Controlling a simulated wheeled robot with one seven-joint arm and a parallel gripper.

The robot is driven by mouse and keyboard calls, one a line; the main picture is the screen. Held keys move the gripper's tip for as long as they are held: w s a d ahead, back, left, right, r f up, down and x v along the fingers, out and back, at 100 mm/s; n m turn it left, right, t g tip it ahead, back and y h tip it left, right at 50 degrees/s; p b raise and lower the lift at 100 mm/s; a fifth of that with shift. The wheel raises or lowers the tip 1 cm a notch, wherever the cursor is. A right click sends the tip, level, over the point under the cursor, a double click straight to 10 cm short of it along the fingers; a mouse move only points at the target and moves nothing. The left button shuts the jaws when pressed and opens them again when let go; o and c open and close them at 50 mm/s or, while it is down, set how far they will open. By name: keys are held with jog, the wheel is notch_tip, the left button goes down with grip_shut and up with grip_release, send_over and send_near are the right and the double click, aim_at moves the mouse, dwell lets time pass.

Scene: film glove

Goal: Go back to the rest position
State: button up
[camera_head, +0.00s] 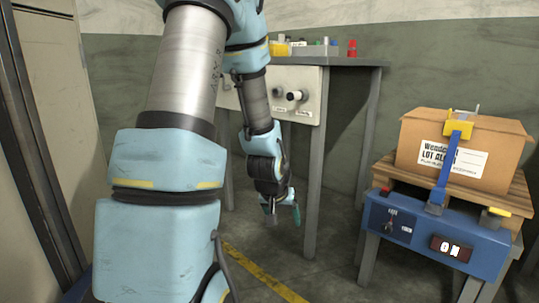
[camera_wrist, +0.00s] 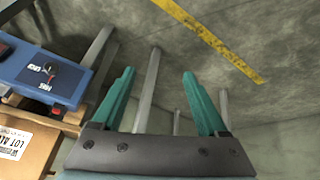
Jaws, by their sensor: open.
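My gripper (camera_head: 282,212) hangs in the middle of the head view, in front of the legs of the workbench and above the floor. In the wrist view its two teal fingers (camera_wrist: 160,100) are spread apart with nothing between them. The fingers touch nothing that I can see. My arm fills much of the left and centre of the head view and hides part of the workbench.
The workbench (camera_head: 345,62) holds small coloured items. A yellow line (camera_head: 262,275) crosses the floor. A cabinet (camera_head: 55,110) stands at the left.

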jog(key=s+a+r+n+g+y+p, duration=0.1)
jog(key=s+a+r+n+g+y, duration=0.15)
jog(key=s+a+r, duration=0.8)
jog(key=w+p+v, duration=0.2)
jog(key=p+v, duration=1.5)
jog(key=p, duration=0.1)
jog(key=w+r+p+v, duration=0.1)
jog(key=w+p+v, duration=0.2)
jog(key=p+v, duration=1.5)
jog(key=shift+w+a+m+g+p, duration=0.25)
jog(key=shift+m+g+p, duration=0.15)
jog(key=shift+p, duration=0.3)
